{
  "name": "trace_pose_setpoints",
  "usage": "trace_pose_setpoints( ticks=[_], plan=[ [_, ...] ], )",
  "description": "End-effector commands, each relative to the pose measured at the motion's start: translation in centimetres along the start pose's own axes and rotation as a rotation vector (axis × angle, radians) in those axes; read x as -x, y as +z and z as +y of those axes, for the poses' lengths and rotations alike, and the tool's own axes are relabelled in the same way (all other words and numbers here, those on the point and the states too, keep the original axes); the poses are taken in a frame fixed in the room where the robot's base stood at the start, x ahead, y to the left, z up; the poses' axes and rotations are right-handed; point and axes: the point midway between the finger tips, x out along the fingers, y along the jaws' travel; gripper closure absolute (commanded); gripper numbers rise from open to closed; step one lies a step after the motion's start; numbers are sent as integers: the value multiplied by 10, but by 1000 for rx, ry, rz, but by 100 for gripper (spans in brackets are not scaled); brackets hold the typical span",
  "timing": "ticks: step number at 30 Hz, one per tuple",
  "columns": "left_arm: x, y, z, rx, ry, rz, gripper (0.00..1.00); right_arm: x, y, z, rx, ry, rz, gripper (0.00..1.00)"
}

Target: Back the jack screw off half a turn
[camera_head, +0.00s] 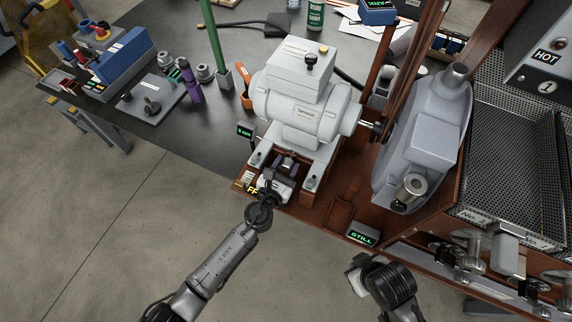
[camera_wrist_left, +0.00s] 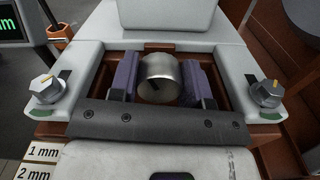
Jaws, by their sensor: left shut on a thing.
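The jack screw (camera_wrist_left: 160,78) is a round silver knob with a dark mark low on its face. It sits in a gap of the motor's base, centred in the left wrist view. My left gripper (camera_head: 285,167) is at the front of the motor (camera_head: 303,105). Its purple fingers (camera_wrist_left: 160,84) stand on both sides of the knob and are shut on it. In the head view the gripper mostly hides the knob. Part of my right gripper's white body (camera_head: 357,273) shows low in the head view; its fingers are hidden.
Hold-down bolts with yellow marks stand left (camera_wrist_left: 45,88) and right (camera_wrist_left: 266,94) of the knob. A small display (camera_head: 245,131) is left of the motor; another reads STILL (camera_head: 362,237). Open floor lies in front.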

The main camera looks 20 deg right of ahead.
Motion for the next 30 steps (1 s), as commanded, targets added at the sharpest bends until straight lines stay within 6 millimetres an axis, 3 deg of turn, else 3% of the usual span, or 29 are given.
trace_pose_setpoints(
  ticks=[8, 30],
  plan=[
    [0, -1, 0, 46, -1, 1, 80, 0, 0, 0, 1, 1, 0, 100],
    [0, -1, 2, 531, 1, 1, 80, 2, 0, 2, 8, 6, -1, 100]
  ],
)
